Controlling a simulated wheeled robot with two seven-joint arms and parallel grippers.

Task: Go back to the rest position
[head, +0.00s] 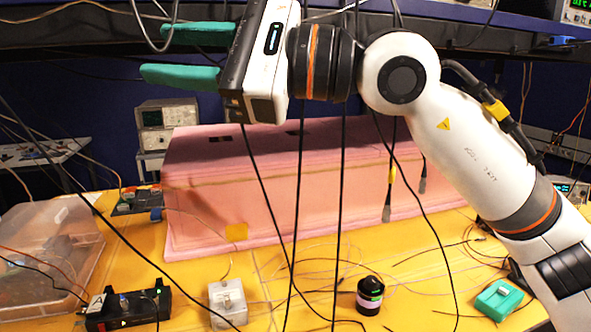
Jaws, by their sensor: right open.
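My right arm comes in from the right edge and reaches across the upper part of the head view. Its right gripper (176,55) points left with two green fingers apart, one above the other. It is open and nothing is between the fingers. It is raised above the table, in front of the pink foam enclosure (215,195) and the dark shelf behind. The arm hides part of the shelf and the back right of the scene. My left gripper does not show in this view.
A clear plastic bin (50,245) stands at the left. A black box (127,308), a grey metal box (228,302), a black cylinder (370,294) and a green box (498,298) sit on the yellow table (420,275). Several dark cables hang down across the middle.

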